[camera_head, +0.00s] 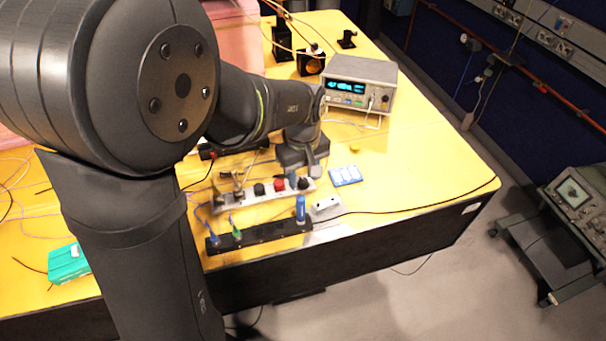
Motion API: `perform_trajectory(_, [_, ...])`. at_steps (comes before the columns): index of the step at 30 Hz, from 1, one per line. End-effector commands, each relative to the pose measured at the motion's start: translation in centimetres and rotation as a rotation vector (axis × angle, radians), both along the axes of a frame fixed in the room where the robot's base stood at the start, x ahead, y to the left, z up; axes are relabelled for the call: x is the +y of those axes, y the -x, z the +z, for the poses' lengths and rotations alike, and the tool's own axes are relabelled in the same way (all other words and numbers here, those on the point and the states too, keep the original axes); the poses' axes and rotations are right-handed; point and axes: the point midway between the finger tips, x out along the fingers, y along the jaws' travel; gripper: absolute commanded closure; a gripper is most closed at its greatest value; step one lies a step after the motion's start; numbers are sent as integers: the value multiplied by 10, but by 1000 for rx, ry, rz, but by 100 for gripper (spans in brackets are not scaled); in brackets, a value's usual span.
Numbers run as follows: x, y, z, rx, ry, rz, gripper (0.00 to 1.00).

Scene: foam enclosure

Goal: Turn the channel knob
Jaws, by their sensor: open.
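My gripper (312,164) is in the middle of the picture, low over the yellow table, partly hidden by my own arm. It is open, and I see nothing held in it. A grey panel strip (247,199) with several small knobs lies just below and left of it. A red knob (279,185) and a black knob (259,189) show on the strip. A grey bench instrument (360,82) with a lit blue display stands behind and right of the gripper, with a small dark knob on its front. I cannot tell which knob is the channel knob.
A black strip (262,236) with blue and green plugs lies along the table's front edge. A white box (325,209) and a blue-and-white item (346,176) lie near the gripper. Loose cables cross the table (430,150); its right part is mostly clear. An oscilloscope (580,200) stands on a cart at right.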

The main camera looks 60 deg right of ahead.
Motion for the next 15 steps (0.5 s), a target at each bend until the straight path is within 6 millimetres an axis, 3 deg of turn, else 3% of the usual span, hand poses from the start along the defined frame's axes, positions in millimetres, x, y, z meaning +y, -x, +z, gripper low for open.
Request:
perform_trajectory(10, [0, 0, -4, 0, 0, 0, 60])
perform_trajectory(15, [0, 0, -4, 0, 0, 0, 93])
